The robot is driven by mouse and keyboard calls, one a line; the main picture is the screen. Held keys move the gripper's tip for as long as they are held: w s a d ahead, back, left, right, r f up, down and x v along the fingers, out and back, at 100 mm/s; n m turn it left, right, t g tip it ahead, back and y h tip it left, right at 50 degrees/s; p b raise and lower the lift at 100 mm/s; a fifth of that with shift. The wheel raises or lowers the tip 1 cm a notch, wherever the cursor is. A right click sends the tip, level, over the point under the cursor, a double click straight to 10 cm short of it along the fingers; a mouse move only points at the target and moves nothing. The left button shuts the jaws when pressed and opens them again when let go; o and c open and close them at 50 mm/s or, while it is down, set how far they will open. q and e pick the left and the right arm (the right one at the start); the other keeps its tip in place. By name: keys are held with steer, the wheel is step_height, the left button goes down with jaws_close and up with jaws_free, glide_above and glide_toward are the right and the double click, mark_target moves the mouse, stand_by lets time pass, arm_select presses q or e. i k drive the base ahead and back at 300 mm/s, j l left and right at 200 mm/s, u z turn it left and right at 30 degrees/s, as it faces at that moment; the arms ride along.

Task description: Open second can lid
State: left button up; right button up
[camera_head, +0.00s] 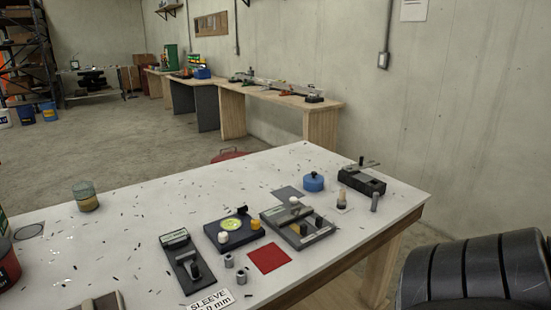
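A dark can with a red label (8,266) stands at the left edge of the white table, partly cut off by the frame. A dark green shape (2,224) shows behind it, almost wholly out of frame. I cannot tell from this view which is the second can, or whether either lid is open. A flat dark round disc (30,231) lies on the table beside them. Neither of my grippers is in view.
The speckled white table (150,212) has free room at its middle left. A glass jar (86,197), a blue round tin (313,182), a red square (269,259) and several dark fixtures (297,226) stand on it. A large black ribbed form (480,272) fills the lower right.

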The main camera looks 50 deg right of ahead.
mark_target(235, 156)
steer(key=z, duration=1.6)
steer(key=i+l+z, duration=0.2)
steer(key=l, duration=0.2)
steer(key=l+z, duration=0.2)
steer(key=l, duration=0.15)
steer(key=i+l+z, duration=0.15)
steer(key=l, duration=0.2)
steer(key=i+l+z, duration=0.9)
steer(key=z, duration=0.15)
steer(key=i+l+z, duration=0.25)
steer(key=i, duration=1.15)
steer(key=i+j+u, duration=0.1)
steer(key=i+u, duration=0.3)
steer(key=i, duration=0.15)
steer(key=i+l+u, duration=0.1)
steer(key=i+u, duration=0.35)
steer(key=i+j+u, duration=0.1)
steer(key=i+u, duration=0.55)
steer(key=u, duration=0.15)
steer(key=i+l+u, duration=0.1)
steer(key=i+u, duration=0.25)
steer(key=k, duration=0.05)
